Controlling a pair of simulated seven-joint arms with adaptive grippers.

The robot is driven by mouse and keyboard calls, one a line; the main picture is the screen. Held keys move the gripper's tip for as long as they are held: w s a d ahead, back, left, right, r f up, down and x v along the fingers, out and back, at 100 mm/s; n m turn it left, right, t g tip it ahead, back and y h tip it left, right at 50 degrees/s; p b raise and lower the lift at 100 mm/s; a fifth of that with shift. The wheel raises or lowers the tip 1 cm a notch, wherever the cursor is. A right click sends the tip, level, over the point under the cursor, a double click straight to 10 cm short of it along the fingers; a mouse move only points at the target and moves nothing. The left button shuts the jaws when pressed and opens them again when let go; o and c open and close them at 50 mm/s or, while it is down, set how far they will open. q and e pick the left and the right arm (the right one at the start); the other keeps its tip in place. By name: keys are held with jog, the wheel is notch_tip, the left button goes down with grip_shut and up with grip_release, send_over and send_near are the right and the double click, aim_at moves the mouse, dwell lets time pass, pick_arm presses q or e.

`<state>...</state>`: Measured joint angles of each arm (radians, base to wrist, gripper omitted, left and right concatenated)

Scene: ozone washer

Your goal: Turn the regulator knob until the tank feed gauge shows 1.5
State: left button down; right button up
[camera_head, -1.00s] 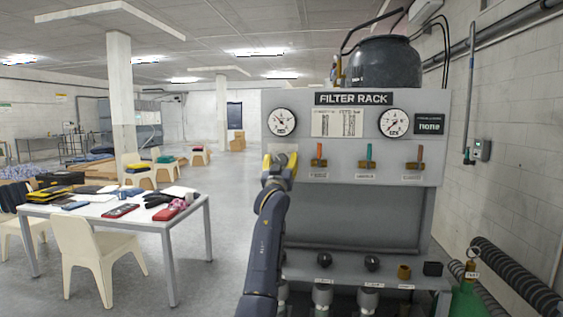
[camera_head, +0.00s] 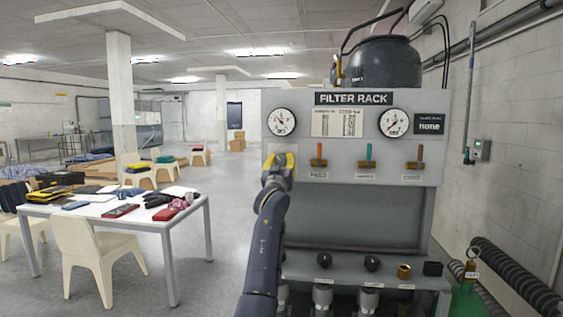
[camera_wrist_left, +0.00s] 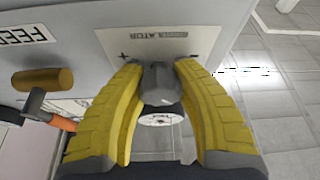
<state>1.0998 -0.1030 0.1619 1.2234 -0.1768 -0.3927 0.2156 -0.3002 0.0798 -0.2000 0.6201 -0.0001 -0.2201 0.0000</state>
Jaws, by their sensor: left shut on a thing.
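The grey regulator knob (camera_wrist_left: 160,85) is in the left wrist view, in front of a pale plate lettered REGULATOR with a plus and a minus mark. My left gripper (camera_head: 279,163) is at the left of the filter rack panel. Its yellow fingers (camera_wrist_left: 160,92) are shut on the knob, one on each side; in the head view they hide it. Two round white gauges are on the panel: a left gauge (camera_head: 281,122) above my gripper and a right gauge (camera_head: 393,123). Their captions and values are too small to read. My right gripper is not in view.
A shelf below holds small dark knobs and a brass fitting (camera_head: 404,271). A white table (camera_head: 150,212) stands at left.

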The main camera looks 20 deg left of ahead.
pick_arm(q)
jog(key=shift+r+m+h, duration=0.1)
jog(key=shift+m+h, duration=0.7)
jog(key=shift+m, duration=0.7)
jog(key=c, duration=0.9)
grip_release()
jog(key=shift+o, duration=0.2)
jog(key=shift+s, duration=0.15)
jog(key=v, duration=1.1)
jog(key=shift+s+f, duration=0.3)
